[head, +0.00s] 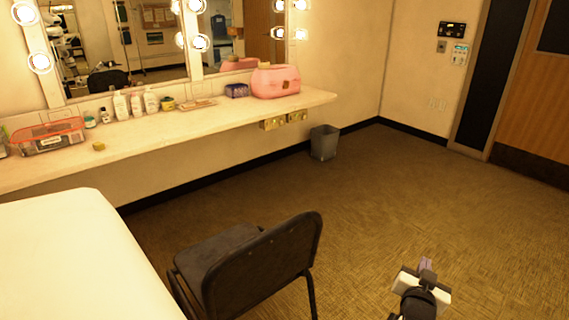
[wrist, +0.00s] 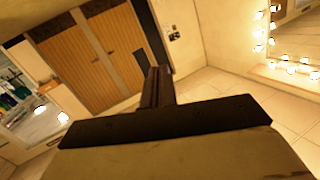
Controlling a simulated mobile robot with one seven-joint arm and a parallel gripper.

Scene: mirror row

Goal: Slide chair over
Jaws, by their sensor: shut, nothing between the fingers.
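A black chair (head: 262,272) with a padded seat and backrest stands on the carpet in the lower middle of the head view. Its seat faces the counter and its backrest is toward me. The lower legs are partly cut off by the frame edge. My gripper (head: 426,264) is to the right of the chair, apart from it, over open floor. It is shut and empty. In the wrist view the shut fingers (wrist: 155,85) point toward wooden doors, and the chair is not seen there.
A long counter (head: 220,112) with bottles, a pink bag (head: 276,81) and a clear case (head: 48,136) runs under lit mirrors. A bin (head: 324,142) stands below it. A white surface (head: 75,260) fills the lower left. Carpet is clear between chair and door (head: 538,100).

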